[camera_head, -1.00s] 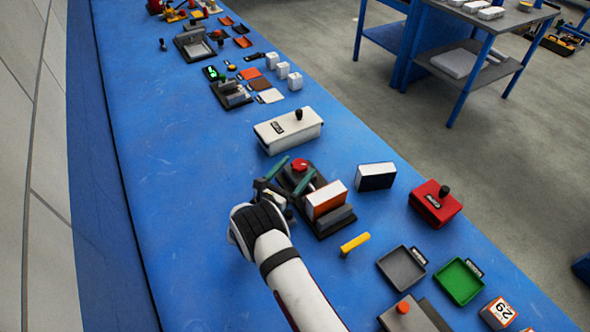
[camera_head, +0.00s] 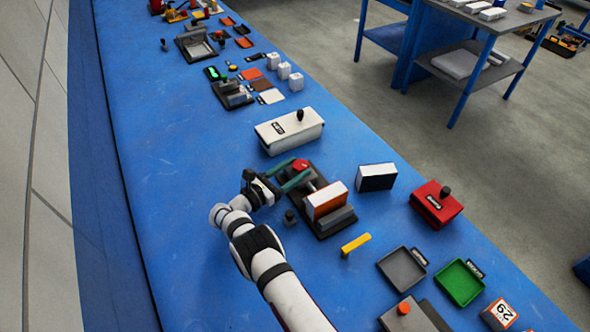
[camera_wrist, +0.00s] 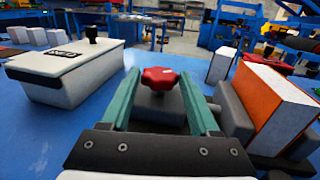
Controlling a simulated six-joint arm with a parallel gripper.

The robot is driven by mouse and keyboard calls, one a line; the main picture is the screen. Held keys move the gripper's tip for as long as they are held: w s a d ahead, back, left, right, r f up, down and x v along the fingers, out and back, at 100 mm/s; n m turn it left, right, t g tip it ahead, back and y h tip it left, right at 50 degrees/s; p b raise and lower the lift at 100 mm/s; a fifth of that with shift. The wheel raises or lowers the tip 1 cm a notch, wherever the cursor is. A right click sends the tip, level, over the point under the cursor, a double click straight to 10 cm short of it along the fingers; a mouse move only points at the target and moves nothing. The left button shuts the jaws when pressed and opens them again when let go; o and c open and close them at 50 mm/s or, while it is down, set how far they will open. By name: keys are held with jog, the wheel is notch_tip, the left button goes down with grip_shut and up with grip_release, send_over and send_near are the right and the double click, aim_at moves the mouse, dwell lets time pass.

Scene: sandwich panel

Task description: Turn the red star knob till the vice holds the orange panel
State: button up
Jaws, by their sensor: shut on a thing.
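The red star knob (camera_head: 300,165) sits on the dark vice (camera_head: 322,233); it also shows in the wrist view (camera_wrist: 160,76). My gripper (camera_wrist: 160,80) has its green fingers on either side of the knob and is shut on it. The fingers reach in from the left in the head view (camera_head: 299,171). The orange panel (camera_wrist: 268,92) stands upright in the vice, with white beside its orange face. It also shows in the head view (camera_head: 326,203). A grey jaw (camera_wrist: 233,108) is close to its near side; whether they touch is unclear.
A white box with a black knob (camera_head: 288,131) stands behind the vice. A black-and-white block (camera_head: 376,177) and a red box (camera_head: 437,203) stand to the right. A yellow handle (camera_head: 355,242) and grey and green trays (camera_head: 459,281) lie in front. Blue bench left of my arm is clear.

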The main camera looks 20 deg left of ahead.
jog(key=o, duration=1.4)
jog(key=v, duration=1.5)
jog(key=shift+s+a, duration=0.3)
jog(key=shift+c, duration=0.2)
